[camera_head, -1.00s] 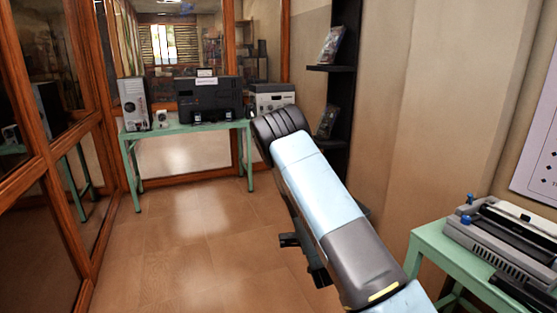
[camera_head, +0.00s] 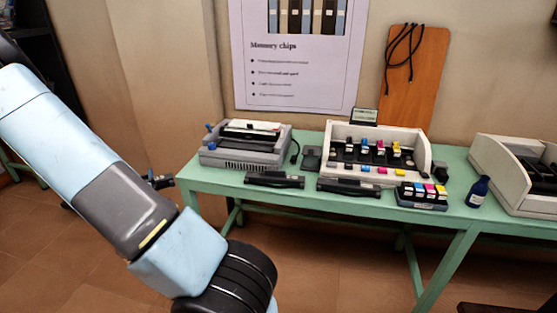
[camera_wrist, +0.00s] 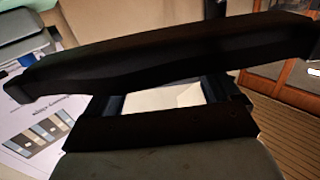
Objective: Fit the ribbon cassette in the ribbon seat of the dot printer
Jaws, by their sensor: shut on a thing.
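In the wrist view my gripper (camera_wrist: 163,97) is shut on a long black bar-shaped thing, which I take for the ribbon cassette (camera_wrist: 170,52). It lies across the jaws, slightly tilted, and is very dark, so its details do not show. In the head view my arm hides most of the gripper; a small dark part (camera_head: 160,181) shows beside the arm, and I cannot tell whether it is gripper or cassette. The grey dot printer (camera_head: 243,158) with blue knobs stands at the left end of the green table, apart from the cassette. Its top has a dark recess, perhaps the ribbon seat (camera_head: 250,134).
Two long black pieces (camera_head: 275,180) lie at the front edge of the green table (camera_head: 212,184). Right of the printer stand a white inkjet unit (camera_head: 427,156), a cartridge tray (camera_head: 421,203), a blue bottle (camera_head: 478,191) and a beige machine (camera_head: 497,175). A poster (camera_head: 295,75) hangs behind.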

